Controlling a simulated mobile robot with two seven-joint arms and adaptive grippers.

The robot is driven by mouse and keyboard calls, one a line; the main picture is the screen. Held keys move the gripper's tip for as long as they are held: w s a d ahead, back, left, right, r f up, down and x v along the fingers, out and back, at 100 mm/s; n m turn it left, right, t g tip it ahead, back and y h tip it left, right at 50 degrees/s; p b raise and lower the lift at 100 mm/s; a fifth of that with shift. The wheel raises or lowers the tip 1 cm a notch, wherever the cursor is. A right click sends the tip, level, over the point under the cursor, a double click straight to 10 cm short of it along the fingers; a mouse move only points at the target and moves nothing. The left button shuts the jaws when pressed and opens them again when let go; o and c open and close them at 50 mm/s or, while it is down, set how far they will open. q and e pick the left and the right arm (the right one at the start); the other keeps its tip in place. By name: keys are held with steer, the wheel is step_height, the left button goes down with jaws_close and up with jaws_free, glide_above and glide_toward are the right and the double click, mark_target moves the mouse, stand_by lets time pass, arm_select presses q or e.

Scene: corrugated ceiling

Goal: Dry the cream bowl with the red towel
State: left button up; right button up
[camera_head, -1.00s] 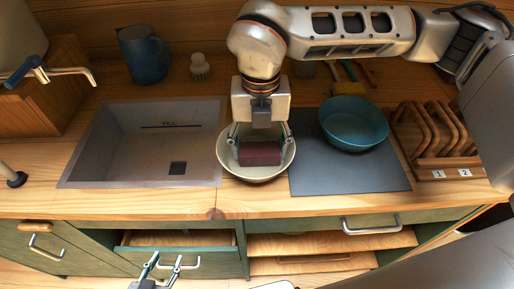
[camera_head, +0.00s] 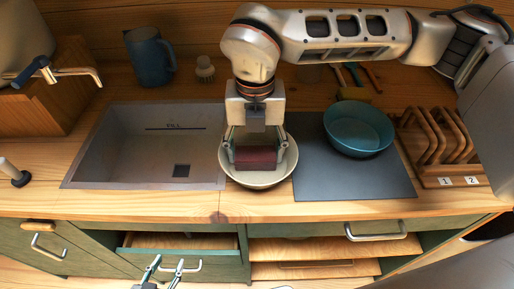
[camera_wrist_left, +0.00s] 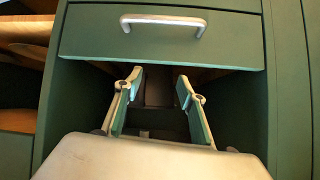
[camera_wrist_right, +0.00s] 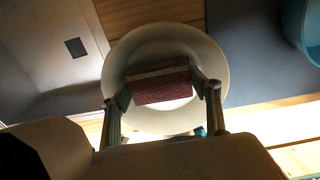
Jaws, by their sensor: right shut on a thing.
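The cream bowl (camera_head: 230,172) stands upright on the wooden counter between the sink and the dark mat. It also shows in the right wrist view (camera_wrist_right: 128,52). My right gripper (camera_head: 256,150) points down over the bowl, shut on the folded dark red towel (camera_head: 256,158). In the right wrist view the towel (camera_wrist_right: 160,86) sits between the fingers, inside the bowl's rim; I cannot tell whether it touches the bowl's inner surface. My left gripper (camera_wrist_left: 160,90) is open and empty, low in front of a green cabinet drawer (camera_wrist_left: 160,40).
The sink (camera_head: 140,150) lies left of the bowl. A teal bowl (camera_head: 358,128) stands on the dark mat (camera_head: 350,181) at right, beside a wooden rack (camera_head: 440,150). A blue pitcher (camera_head: 150,58) and a brush (camera_head: 204,68) stand at the back.

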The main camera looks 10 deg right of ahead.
steer(key=shift+r+p, duration=1.2)
steer(key=shift+r, duration=1.1)
steer(key=shift+r+p, duration=0.8)
steer(key=shift+r, duration=0.95)
